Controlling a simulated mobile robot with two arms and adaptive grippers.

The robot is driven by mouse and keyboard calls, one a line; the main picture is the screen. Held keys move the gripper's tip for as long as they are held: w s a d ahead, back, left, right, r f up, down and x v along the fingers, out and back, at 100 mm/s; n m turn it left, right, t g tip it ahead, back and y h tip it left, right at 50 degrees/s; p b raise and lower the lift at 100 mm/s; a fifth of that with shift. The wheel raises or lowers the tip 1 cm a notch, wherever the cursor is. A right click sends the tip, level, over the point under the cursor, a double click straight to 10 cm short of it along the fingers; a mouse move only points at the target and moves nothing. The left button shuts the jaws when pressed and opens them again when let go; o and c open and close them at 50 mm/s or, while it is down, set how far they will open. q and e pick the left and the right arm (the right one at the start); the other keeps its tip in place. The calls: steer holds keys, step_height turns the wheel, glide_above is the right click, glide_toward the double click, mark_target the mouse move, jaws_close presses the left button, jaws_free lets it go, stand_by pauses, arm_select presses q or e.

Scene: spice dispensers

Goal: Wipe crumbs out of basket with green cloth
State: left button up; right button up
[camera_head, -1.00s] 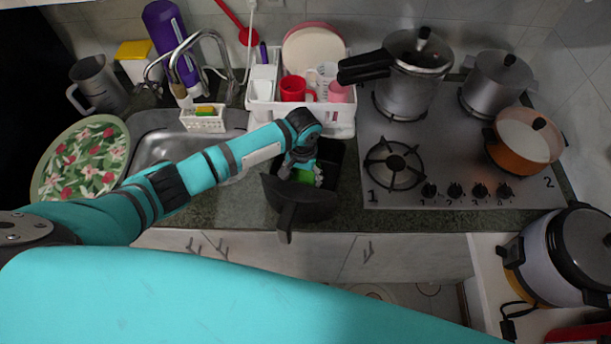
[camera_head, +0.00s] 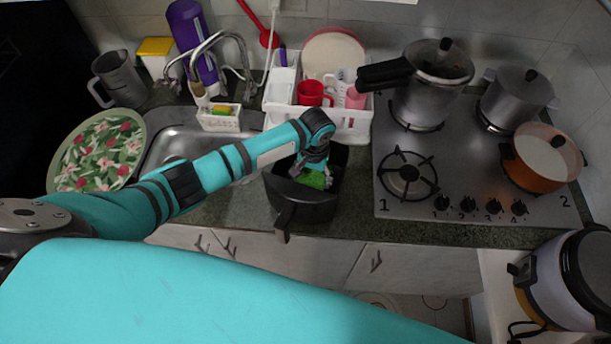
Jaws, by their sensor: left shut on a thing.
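The black basket (camera_head: 303,207) with a front handle stands on the dark counter between the sink and the stove. My left gripper (camera_head: 314,170) reaches down into it and is shut on the green cloth (camera_head: 315,180), which shows at the fingertips inside the basket. The arm and gripper hide part of the basket's inside. Crumbs are too small to make out. My right gripper is not in view; a large teal arm link crosses the bottom of the picture.
A white dish rack (camera_head: 352,122) with a red mug (camera_head: 311,93) stands right behind the basket. The stove (camera_head: 455,180) with several pots is to the right. The sink (camera_head: 172,146) and a floral plate (camera_head: 97,150) are to the left. The counter's front edge is close.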

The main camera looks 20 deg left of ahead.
arm_select(q)
steer(key=shift+w+d+f, duration=0.1)
steer(key=shift+w+d, duration=0.05)
steer(key=shift+d, duration=2.2)
steer(key=shift+a, duration=1.85)
step_height(320, 180, up, 15)
